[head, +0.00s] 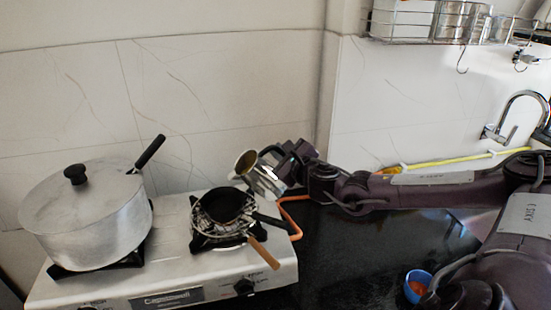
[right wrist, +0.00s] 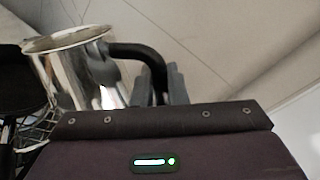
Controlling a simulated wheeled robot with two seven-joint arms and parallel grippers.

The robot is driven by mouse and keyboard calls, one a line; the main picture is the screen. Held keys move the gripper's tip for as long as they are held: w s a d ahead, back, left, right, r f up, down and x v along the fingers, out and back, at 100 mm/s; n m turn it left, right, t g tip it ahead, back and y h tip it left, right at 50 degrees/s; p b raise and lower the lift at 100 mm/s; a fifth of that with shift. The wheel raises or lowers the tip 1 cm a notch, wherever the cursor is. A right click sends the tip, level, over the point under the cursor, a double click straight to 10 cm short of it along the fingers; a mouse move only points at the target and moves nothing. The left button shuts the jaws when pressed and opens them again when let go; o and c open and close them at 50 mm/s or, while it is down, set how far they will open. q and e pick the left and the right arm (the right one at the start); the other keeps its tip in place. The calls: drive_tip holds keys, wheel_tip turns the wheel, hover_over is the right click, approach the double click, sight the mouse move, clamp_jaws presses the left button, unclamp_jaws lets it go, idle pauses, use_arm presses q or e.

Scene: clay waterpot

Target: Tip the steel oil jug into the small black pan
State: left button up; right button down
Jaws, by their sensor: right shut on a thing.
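The steel oil jug (head: 263,181) is held by my right gripper (head: 277,166) just to the right of and above the small black pan (head: 225,204). The jug is tilted, with its open mouth toward the upper left. In the right wrist view the shiny jug (right wrist: 75,65) shows with its black handle (right wrist: 140,52) between the grey fingers (right wrist: 163,82). The pan sits on the right burner of the stove, its handle pointing to the lower right. I cannot see liquid leaving the jug. My left gripper is not in view.
A large lidded pot (head: 90,225) stands on the left burner of the white gas stove (head: 185,270). An orange hose (head: 291,215) runs beside the stove. A blue cup (head: 417,284) stands on the dark counter (head: 345,260). A wire rack (head: 450,28) and a tap (head: 510,115) are at the right.

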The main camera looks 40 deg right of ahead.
drive_tip(key=shift+a, duration=0.1)
idle(0.4)
drive_tip(key=shift+w+a+r+n+b, duration=0.15)
drive_tip(key=shift+n+b, duration=0.2)
drive_tip(key=shift+b, duration=0.6)
drive_tip(key=shift+a+n+b, duration=0.15)
drive_tip(key=shift+n+b, duration=0.2)
drive_tip(key=shift+b, duration=0.55)
idle(2.4)
idle(0.5)
